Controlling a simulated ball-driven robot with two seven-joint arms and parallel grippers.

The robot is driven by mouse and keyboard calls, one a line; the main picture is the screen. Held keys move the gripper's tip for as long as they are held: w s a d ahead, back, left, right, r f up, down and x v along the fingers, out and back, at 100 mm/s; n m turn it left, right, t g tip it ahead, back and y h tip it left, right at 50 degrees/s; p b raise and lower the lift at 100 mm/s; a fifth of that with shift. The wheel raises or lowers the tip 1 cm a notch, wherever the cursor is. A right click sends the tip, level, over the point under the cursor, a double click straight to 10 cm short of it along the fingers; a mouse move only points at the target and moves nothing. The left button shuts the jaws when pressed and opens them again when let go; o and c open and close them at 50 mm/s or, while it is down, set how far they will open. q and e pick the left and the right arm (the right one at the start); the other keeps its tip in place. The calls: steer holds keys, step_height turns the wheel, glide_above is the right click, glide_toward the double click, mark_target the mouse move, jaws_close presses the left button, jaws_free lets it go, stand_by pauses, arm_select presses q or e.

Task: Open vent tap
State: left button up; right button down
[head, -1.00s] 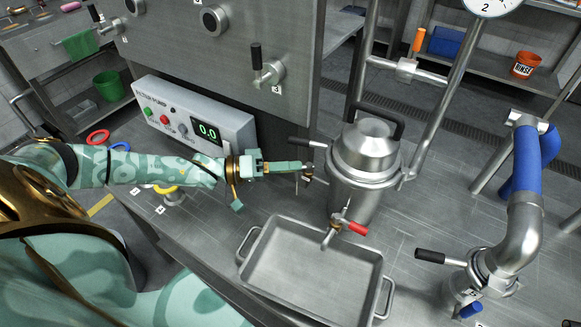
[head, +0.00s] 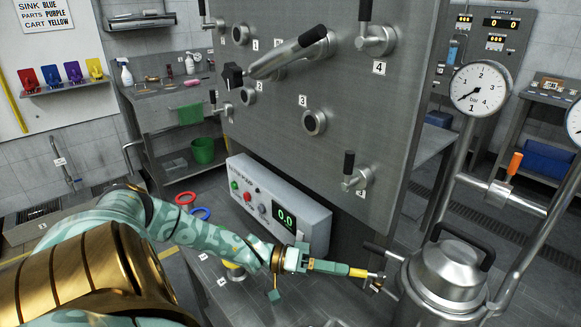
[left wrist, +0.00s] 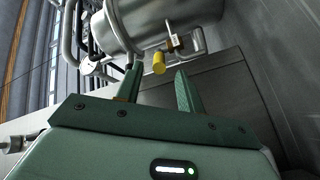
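A small metal tap (head: 376,283) with a yellow handle (head: 358,272) sticks out from the left side of the steel vessel (head: 447,275). In the left wrist view the yellow handle (left wrist: 159,63) stands just ahead of the fingertips, within the gap between them. My left gripper (head: 345,269) reaches in from the left with its tips close to the handle. In the left wrist view this gripper (left wrist: 158,80) is open, with the fingers apart on either side. I cannot tell whether a finger touches the handle. My right gripper is not in view.
A black-handled lever (head: 383,252) sits on the vessel just above the tap. The grey pump box (head: 275,205), with a 0.0 display, stands behind my left arm. A pressure gauge (head: 480,88) and an orange-handled valve (head: 508,178) are on pipes at the right.

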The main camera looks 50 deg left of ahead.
arm_select(q)
steer(key=v, duration=1.1)
steer(key=shift+p, duration=0.35)
steer(key=shift+a, duration=0.1)
